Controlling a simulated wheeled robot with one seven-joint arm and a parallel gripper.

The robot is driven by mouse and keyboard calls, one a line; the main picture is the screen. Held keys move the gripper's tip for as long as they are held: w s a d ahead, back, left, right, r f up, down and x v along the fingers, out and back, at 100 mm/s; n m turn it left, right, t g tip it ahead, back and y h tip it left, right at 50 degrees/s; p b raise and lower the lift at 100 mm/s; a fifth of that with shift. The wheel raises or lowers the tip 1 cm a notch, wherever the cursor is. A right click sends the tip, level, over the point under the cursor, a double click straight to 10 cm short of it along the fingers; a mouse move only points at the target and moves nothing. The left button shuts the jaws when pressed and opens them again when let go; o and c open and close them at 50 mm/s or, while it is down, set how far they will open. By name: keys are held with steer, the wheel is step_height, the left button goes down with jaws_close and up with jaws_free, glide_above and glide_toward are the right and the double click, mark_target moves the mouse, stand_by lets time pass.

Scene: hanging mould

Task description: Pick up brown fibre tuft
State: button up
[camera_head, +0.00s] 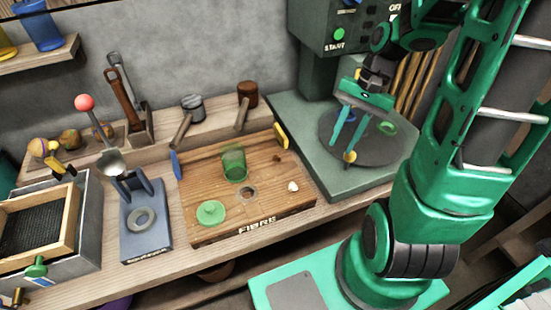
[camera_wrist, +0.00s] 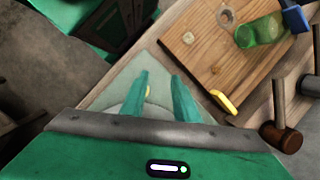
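A small brown tuft (camera_head: 277,159) lies on the wooden board marked FIBRE (camera_head: 215,165), near the yellow piece at its far right. It also shows as a small tan-brown spot in the wrist view (camera_wrist: 216,69). A pale tuft (camera_head: 293,186) lies nearer the board's front right and also shows in the wrist view (camera_wrist: 188,38). My gripper (camera_head: 343,145) is open and empty, its teal fingers apart. It hangs over the round grey plate (camera_head: 400,148) of the green machine, to the right of the board. In the wrist view my fingertips (camera_wrist: 160,78) show nothing held between them.
A green cup (camera_head: 234,165), a green lid (camera_head: 211,213) and a small hole stand out on the board. A yellow piece (camera_head: 281,135) rises at its edge. A yellow ball (camera_head: 350,157) sits at the plate. Mallets (camera_head: 242,108) stand behind; a blue-grey stand (camera_head: 145,220) is left.

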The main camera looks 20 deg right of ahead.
mark_target(278, 155)
steer(key=w+a+f+m+y, duration=0.1)
steer(key=w+f, duration=0.1)
steer(key=w+a+f+m+y, duration=0.1)
steer(key=w+f+y, duration=0.1)
steer(key=w+a+f+m+y, duration=0.1)
steer(key=w+f+m, duration=0.1)
steer(key=shift+w+a+f+y, duration=0.15)
steer(key=shift+w+f+y, duration=0.2)
steer(key=shift+w+y, duration=0.05)
steer(key=shift+w+a+f+m+t+y, duration=0.35)
steer(key=shift+w+a+f+m+y, duration=0.55)
steer(key=shift+a, duration=0.6)
steer(key=shift+w+a+f+m+t+y, duration=0.3)
steer(key=shift+w+a+f+m+y, duration=0.5)
steer(key=shift+a, duration=0.7)
steer(key=shift+w+a+f+m+t+y, duration=0.35)
steer(key=shift+w+a+f+m+y, duration=0.5)
steer(key=shift+a, duration=0.65)
steer(key=shift+s+f, duration=0.15)
steer(key=shift+f, duration=0.1)
steer(key=shift+c, duration=0.3)
jaws_close()
